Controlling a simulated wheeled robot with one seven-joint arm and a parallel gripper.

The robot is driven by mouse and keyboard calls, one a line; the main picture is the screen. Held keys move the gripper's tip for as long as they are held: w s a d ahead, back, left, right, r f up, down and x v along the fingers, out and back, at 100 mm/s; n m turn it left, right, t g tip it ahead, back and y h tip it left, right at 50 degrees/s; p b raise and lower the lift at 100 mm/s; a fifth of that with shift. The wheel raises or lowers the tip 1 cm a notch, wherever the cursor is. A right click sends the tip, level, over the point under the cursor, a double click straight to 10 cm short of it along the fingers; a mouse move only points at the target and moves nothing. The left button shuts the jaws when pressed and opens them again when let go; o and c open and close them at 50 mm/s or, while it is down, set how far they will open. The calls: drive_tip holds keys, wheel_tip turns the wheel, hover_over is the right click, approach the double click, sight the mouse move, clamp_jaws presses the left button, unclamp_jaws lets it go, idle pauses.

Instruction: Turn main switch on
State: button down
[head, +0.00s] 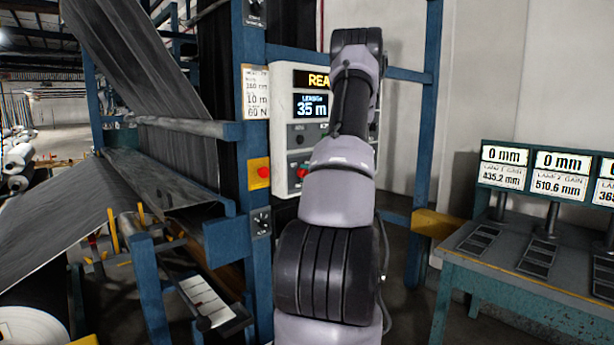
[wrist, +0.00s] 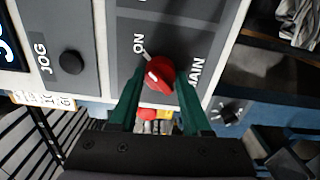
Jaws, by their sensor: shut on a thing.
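The main switch is a red rotary knob (wrist: 161,71) on the grey control panel (wrist: 116,32), between the printed words ON and MAIN in the wrist view. A short white tick on the panel lies at its upper left, beside ON. A pale mark shows on the knob's face; its exact angle is hard to tell. My gripper (wrist: 159,88) has its green fingers on both sides of the knob and is shut on it. My arm hides the gripper and part of the panel there.
A black JOG button (wrist: 71,63) is left of the knob. A black rotary switch (wrist: 230,112) sits on the blue frame. A red button (head: 263,172) on a yellow plate is left of the panel. A bench with displays (head: 561,163) stands at right.

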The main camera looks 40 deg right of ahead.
drive_tip(key=shift+m, duration=0.5)
drive_tip(key=shift+c, duration=1.8)
unclamp_jaws()
drive_tip(key=s, duration=1.1)
drive_tip(key=shift+d, duration=0.45)
drive_tip(key=shift+w, duration=0.1)
